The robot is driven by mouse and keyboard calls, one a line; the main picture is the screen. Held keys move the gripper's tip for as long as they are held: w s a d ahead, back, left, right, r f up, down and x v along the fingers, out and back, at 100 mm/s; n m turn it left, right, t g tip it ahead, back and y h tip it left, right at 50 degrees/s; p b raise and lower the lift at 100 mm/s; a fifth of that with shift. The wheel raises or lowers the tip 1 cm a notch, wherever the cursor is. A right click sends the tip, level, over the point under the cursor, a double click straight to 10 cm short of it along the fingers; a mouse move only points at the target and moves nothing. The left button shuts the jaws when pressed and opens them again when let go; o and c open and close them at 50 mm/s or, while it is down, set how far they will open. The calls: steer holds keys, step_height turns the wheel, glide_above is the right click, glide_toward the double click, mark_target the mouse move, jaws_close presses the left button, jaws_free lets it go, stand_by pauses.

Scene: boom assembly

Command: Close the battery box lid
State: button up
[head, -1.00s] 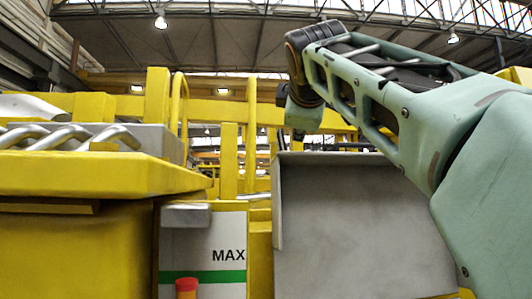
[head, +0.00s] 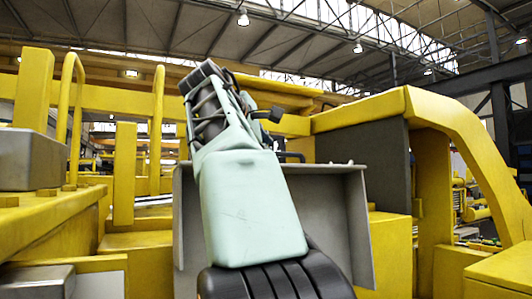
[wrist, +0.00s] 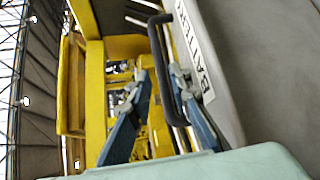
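The battery box lid (head: 335,210) is a grey panel with side flanges, standing raised and roughly upright in the head view. In the wrist view its grey face (wrist: 245,60) fills the right side and carries a white label reading "BATTERY". A black bar handle (wrist: 163,60) is fixed to that face. My gripper (wrist: 157,78) is open, with two blue fingers. The handle runs between them, closer to the right finger; I cannot tell whether they touch. In the head view my arm covers the middle of the lid and the fingers are hidden.
Yellow rails and posts (head: 125,175) stand left of the lid. A yellow curved frame (head: 460,150) with a dark grey panel (head: 365,165) stands to the right. A grey block (head: 30,160) sits at the far left. Open space lies above under the roof.

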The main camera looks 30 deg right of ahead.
steer(key=p+x, duration=0.1)
steer(key=x, duration=0.6)
steer(key=shift+w+d, duration=0.15)
steer(key=shift+w, duration=0.1)
steer(key=shift+c, duration=0.7)
jaws_close()
